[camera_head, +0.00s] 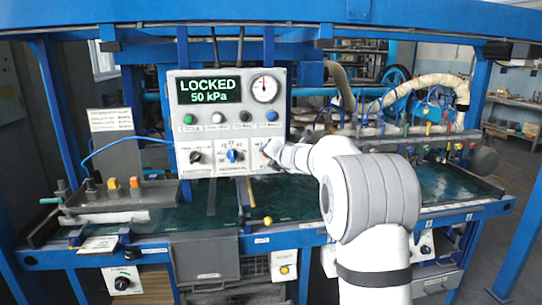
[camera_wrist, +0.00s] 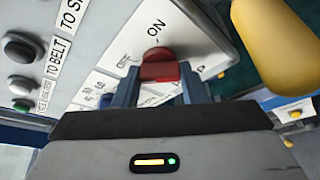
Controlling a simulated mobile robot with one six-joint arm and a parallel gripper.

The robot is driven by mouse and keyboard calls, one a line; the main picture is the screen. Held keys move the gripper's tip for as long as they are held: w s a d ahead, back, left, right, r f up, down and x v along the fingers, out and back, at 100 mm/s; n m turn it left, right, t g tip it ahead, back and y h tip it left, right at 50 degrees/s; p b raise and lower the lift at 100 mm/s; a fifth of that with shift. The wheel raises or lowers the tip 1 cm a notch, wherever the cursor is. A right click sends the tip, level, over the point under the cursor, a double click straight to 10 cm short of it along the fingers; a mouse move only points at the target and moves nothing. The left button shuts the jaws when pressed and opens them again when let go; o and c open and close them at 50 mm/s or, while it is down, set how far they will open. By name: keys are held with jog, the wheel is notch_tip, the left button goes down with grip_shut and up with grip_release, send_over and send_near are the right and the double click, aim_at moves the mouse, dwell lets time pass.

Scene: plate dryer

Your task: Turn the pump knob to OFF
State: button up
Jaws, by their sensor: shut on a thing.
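The pump knob (camera_wrist: 158,66) is red and sits on a white label plate in the wrist view, with "ON" printed beside it and a partly hidden word ending in "P". My gripper (camera_wrist: 160,80) has a finger on each side of the knob and is shut on it. Which mark the knob points to is unclear. In the head view my gripper (camera_head: 275,151) is at the lower right of the control panel (camera_head: 221,133) and covers most of the knob. The panel's display (camera_head: 210,91) reads "LOCKED 50 kPa".
A black knob (camera_head: 195,156) and a blue knob (camera_head: 235,156) are left of my gripper on the panel. Several push buttons sit above them, and a gauge (camera_head: 265,88) is at top right. A yellow rounded object (camera_wrist: 275,45) is close at right in the wrist view.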

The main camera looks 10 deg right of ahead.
jog(key=o, duration=1)
jog(key=shift+s, duration=0.1)
jog(key=v, duration=0.7)
jog(key=shift+s+b, duration=0.3)
jog(key=shift+b, duration=0.1)
jog(key=shift+d, duration=0.15)
